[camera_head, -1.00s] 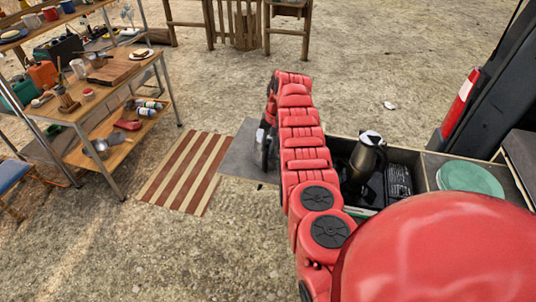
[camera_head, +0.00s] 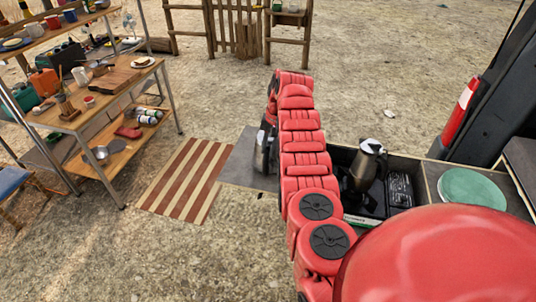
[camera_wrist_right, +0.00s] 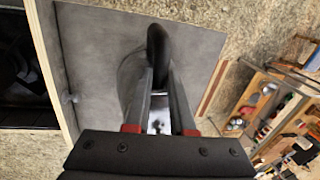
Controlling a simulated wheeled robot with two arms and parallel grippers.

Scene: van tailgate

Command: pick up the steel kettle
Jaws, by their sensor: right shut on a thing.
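My right gripper (camera_wrist_right: 158,80) is shut on the black handle of the steel kettle (camera_wrist_right: 156,42) in the right wrist view. The handle stands up between the two fingertips. Grey metal shows beside it and a bright shiny patch between the fingers; most of the body is hidden by the gripper. Below is a grey board (camera_wrist_right: 85,40). In the head view my right gripper (camera_head: 266,135) is over the grey board (camera_head: 240,165), partly behind my red arm. The held thing is hard to make out there. My left gripper is not in view.
A tall steel jug (camera_head: 366,165) stands in the dark open drawer (camera_head: 350,207) right of my arm. A striped mat (camera_head: 185,180) lies left of the board. A laden shelf (camera_head: 112,160) stands at the left.

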